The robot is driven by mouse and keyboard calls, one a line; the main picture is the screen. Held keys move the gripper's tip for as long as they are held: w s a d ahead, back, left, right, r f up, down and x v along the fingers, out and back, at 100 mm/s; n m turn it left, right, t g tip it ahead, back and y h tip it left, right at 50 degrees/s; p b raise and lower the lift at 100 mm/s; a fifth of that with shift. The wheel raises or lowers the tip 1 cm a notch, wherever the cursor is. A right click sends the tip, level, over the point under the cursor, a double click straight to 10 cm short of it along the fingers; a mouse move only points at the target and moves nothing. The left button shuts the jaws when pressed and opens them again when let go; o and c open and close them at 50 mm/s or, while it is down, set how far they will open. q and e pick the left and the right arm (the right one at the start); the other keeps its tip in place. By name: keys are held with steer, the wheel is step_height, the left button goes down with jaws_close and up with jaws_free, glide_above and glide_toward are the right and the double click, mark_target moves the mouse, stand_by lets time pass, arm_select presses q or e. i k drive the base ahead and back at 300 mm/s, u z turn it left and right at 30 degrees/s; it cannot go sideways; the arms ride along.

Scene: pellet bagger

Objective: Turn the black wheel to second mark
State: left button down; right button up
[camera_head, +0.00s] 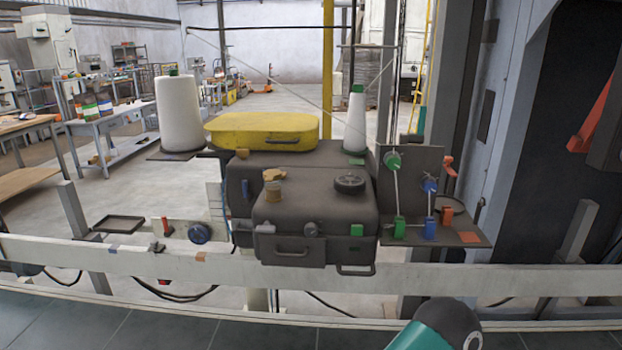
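The black wheel (350,182) lies flat on top of the dark machine box (318,208), toward its right rear corner. Its rim and spokes show, but any marks around it are too small to make out. Neither of my grippers is in view. A teal and black part of my own arm shows at the bottom edge, right of centre, well apart from the wheel.
A brass-coloured cap (273,186) stands left of the wheel. A yellow lid (262,131) and two white cones (179,115) stand behind. A panel with green and blue parts (412,185) is at right. A pale rail (180,264) crosses in front.

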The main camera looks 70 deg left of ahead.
mark_target(349, 184)
steer(key=i, duration=0.25)
steer(key=u, duration=2.85)
steer(key=i, duration=0.6)
steer(key=z, duration=0.25)
steer(key=k, duration=0.55)
steer(key=u, duration=0.15)
steer(key=i, duration=0.5)
steer(key=z, duration=0.25)
steer(key=k, duration=0.35)
steer(key=u, duration=0.15)
